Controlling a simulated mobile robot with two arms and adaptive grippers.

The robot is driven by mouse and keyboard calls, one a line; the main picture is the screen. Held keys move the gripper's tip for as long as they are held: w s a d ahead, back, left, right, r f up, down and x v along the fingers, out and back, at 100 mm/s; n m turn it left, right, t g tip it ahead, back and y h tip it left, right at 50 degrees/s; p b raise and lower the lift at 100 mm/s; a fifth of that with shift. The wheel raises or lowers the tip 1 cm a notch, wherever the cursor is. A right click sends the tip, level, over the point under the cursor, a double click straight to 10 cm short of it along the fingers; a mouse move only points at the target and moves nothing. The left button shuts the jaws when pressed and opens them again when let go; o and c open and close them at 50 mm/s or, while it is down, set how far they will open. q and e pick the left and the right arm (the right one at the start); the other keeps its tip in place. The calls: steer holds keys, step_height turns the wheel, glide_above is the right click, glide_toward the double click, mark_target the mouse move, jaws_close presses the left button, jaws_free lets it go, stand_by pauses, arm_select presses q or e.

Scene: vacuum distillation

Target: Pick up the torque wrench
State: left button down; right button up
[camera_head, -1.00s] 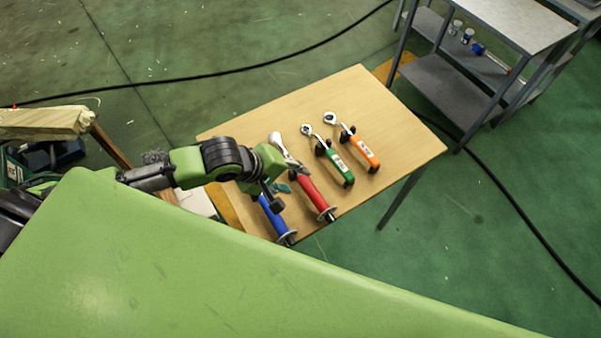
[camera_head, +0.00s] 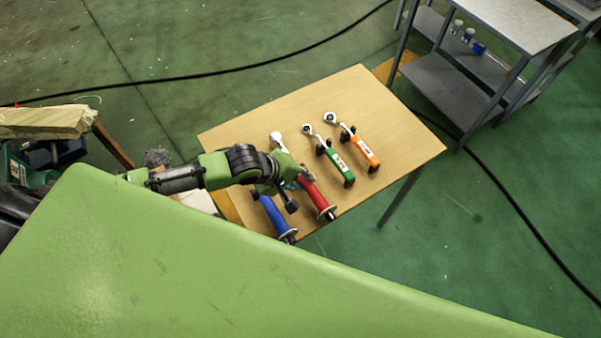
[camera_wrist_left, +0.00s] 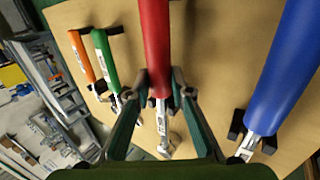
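Several wrenches lie in a row on the wooden table: blue-handled (camera_head: 273,215), red-handled (camera_head: 318,195), green-handled (camera_head: 341,168) and orange-handled (camera_head: 364,151). I cannot tell by label which is the torque wrench. My left gripper (camera_head: 299,190) is over the red-handled wrench, partly hiding it. In the left wrist view, the fingers of my left gripper (camera_wrist_left: 162,82) are apart, one on each side of the red handle (camera_wrist_left: 156,35), near its lower end. Contact with the handle cannot be told. The blue handle (camera_wrist_left: 287,62) is to the right. My right gripper is not in view.
The wooden table (camera_head: 390,110) has bare room at its far side and right end. Black supports stand by the handles. A grey metal shelf unit (camera_head: 455,95) stands at upper right. A black cable (camera_head: 510,200) runs over the green floor.

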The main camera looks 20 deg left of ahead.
arm_select(q)
steer(key=shift+w+r, duration=0.1)
steer(key=shift+w, duration=0.05)
steer(key=shift+r, duration=0.1)
steer(key=shift+r, duration=0.55)
steer(key=s+r+p, duration=0.1)
steer(key=s+r, duration=1)
steer(key=s, duration=0.3)
steer(key=shift+a+r, duration=0.3)
steer(key=shift+r, duration=0.1)
